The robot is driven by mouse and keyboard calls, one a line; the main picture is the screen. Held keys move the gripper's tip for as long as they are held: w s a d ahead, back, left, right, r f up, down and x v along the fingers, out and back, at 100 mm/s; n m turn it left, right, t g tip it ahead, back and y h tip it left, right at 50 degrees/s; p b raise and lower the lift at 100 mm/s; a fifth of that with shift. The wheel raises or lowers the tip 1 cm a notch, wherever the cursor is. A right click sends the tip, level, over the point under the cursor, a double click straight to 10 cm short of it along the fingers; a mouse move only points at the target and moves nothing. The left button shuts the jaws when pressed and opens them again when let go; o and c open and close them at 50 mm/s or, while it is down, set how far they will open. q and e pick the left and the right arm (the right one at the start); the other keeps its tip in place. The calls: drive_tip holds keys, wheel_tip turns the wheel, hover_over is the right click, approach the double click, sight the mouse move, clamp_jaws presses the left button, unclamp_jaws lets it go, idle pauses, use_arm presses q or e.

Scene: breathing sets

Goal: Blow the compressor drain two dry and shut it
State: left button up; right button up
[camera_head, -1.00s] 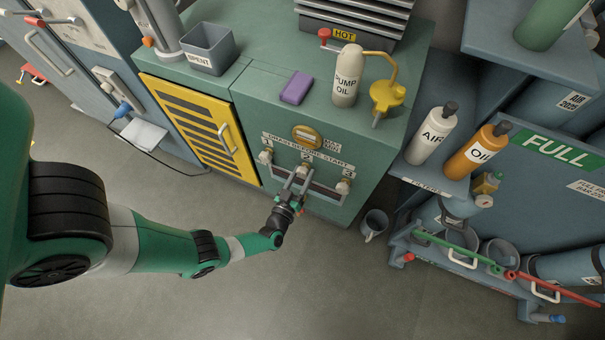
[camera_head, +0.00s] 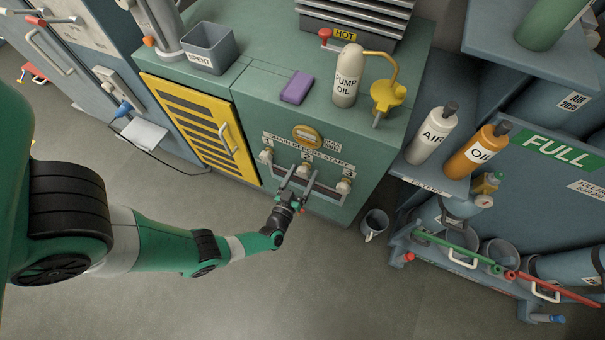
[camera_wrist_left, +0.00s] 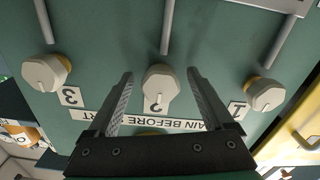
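The green compressor cabinet (camera_head: 262,112) has a row of drain knobs numbered 1, 2 and 3 on its front. Drain knob two (camera_head: 306,169) is the middle one, between knob one (camera_head: 266,156) and knob three (camera_head: 344,186). My left gripper (camera_head: 298,180) is open in front of knob two. In the left wrist view, upside down, the pale faceted knob two (camera_wrist_left: 160,83) lies between the spread fingers, with a gap on each side. A grey drain tube (camera_wrist_left: 167,25) runs from it. I see no drip, but whether the valve is open I cannot tell. My right gripper is out of view.
A purple sponge (camera_head: 296,87), a pump oil bottle (camera_head: 346,76), a yellow oiler (camera_head: 387,97) and a spent bin (camera_head: 211,48) stand on the cabinet top. A grey mug (camera_head: 374,224) is on the floor at right. The floor in front is mostly clear.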

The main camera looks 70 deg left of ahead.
use_arm(q)
drive_tip(key=shift+d, duration=0.1)
drive_tip(key=p+v, duration=0.2)
drive_tip(key=v, duration=0.9)
drive_tip(key=shift+s+d+p, duration=0.15)
drive_tip(key=shift+s+p, duration=0.05)
drive_tip(key=shift+p, duration=0.1)
